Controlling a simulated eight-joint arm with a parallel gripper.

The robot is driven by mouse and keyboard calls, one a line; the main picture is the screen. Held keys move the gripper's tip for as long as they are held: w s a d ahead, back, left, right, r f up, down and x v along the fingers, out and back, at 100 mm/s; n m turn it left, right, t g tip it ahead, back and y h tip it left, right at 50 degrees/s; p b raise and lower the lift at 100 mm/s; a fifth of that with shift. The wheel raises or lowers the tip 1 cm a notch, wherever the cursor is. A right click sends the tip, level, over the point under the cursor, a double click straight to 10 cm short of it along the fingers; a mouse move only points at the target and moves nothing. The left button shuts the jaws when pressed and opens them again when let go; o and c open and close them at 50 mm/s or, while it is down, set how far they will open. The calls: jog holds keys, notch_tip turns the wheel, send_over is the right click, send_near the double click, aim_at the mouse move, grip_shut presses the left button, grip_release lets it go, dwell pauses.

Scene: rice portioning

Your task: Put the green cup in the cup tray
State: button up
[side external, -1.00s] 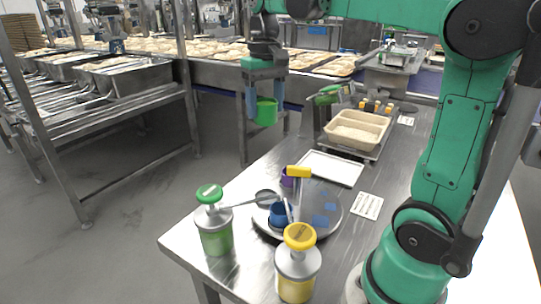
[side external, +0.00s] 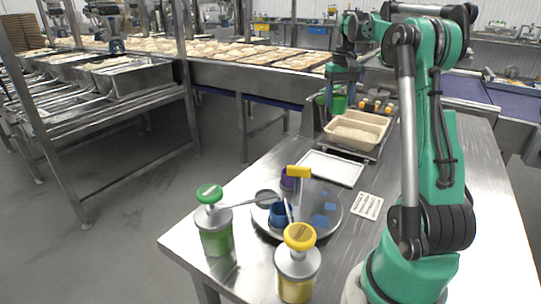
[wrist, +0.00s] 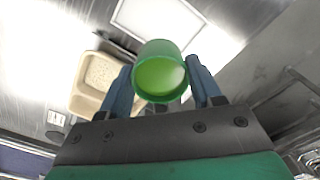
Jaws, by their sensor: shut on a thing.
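The green cup (wrist: 160,75) is between the two blue fingers of my gripper (wrist: 161,84) in the wrist view, which are shut on it. In the side view my gripper (side external: 338,98) holds the green cup (side external: 337,103) up at the back of the steel table, behind the beige rice container. A flat, white, empty rectangular tray (side external: 331,168) lies on the table, nearer the camera. The wrist view shows part of this white tray (wrist: 158,24) beyond the cup.
A beige rice container (side external: 375,125) stands on a scale near my gripper. A round tray (side external: 333,208) bears a blue cup (side external: 281,214) and utensils; a purple cup (side external: 289,181) stands near it. Green-topped (side external: 214,225) and yellow-topped (side external: 297,268) dispensers stand in front.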

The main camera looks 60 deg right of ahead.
aim_at(329, 167)
notch_tip(329, 167, down, 16)
jog(key=shift+f, duration=0.25)
jog(key=shift+f, duration=0.1)
jog(key=o, duration=1.3)
